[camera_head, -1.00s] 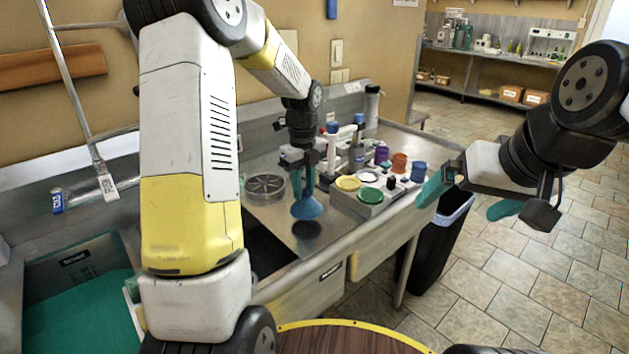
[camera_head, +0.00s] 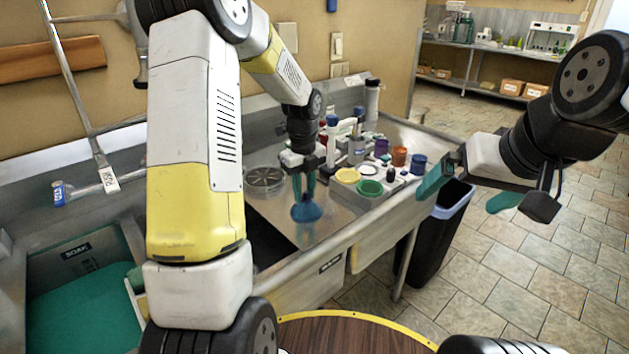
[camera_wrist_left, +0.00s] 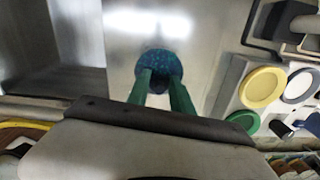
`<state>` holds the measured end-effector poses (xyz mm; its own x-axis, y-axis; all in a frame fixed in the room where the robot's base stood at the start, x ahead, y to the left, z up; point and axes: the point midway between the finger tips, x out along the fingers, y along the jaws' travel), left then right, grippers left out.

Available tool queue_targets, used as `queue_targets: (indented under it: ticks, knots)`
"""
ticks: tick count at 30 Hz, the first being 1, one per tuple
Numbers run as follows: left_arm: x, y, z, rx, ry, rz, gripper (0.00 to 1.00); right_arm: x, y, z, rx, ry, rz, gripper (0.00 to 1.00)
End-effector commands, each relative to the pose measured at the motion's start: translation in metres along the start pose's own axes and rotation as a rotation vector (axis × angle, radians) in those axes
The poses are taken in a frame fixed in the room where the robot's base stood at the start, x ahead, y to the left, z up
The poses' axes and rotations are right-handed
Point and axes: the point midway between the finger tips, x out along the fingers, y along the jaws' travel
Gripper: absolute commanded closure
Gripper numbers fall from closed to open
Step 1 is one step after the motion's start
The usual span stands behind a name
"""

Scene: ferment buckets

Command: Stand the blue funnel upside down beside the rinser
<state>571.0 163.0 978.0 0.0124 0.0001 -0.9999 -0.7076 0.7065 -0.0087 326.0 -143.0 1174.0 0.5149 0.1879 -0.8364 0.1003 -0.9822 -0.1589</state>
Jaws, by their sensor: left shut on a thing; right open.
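The blue funnel (camera_head: 307,211) is wide end down in my left gripper (camera_head: 304,186), at or just above the steel counter; I cannot tell whether it touches. My left gripper's green fingers are shut on its upper part. In the left wrist view the funnel (camera_wrist_left: 159,66) shows as a round speckled blue shape between the fingertips (camera_wrist_left: 160,85). The rinser (camera_head: 264,179), a round grey ribbed disc, lies on the counter just left of and behind the funnel. My right gripper (camera_head: 468,194) is open and empty, out over the floor at the right.
A pale tray with a yellow lid (camera_head: 347,175) and a green lid (camera_head: 370,187) stands right of the funnel. Bottles and coloured cups, including a blue cup (camera_head: 418,164), stand behind it. A sink with green liquid (camera_head: 85,310) is at the left.

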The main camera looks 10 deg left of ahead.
Motion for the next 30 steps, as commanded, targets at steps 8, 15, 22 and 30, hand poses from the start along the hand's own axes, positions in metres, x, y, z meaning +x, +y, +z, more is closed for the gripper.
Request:
queue_targets:
  ticks: [8,15,22,30]
  knots:
    - [0.011,0.006,0.001,-0.004,0.01,0.013,1.0,0.0,0.0,0.0,0.0,0.0,0.0,0.0]
    - [0.011,0.008,0.008,-0.006,0.009,0.015,1.0,0.0,0.0,0.0,0.0,0.0,0.0,0.0]
    - [0.011,0.009,0.009,-0.005,0.008,0.015,1.0,0.0,0.0,0.0,0.0,0.0,0.0,0.0]
    - [0.009,0.006,0.008,-0.003,0.008,0.012,0.47,0.0,0.0,0.0,0.0,0.0,0.0,0.0]
